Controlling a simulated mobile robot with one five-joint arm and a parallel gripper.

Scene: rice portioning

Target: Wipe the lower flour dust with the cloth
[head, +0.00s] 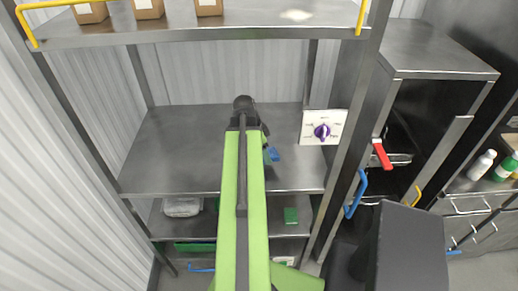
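My green arm reaches forward over the middle shelf (165,150). My gripper (267,155) is mostly hidden behind the arm, and only a small dark part shows at its right side. A small blue piece (273,154), which looks like the cloth, shows right beside that dark part, over the middle shelf. I cannot tell whether the gripper is shut on it. A whitish patch of flour dust (296,15) lies on the upper shelf (250,20). No lower flour dust shows; my arm covers part of the middle shelf.
Several brown boxes (149,9) stand on the upper shelf. A white panel with a purple knob (322,131) is at the middle shelf's right. A clear container (182,207) and green items (291,216) sit lower. The middle shelf's left is bare.

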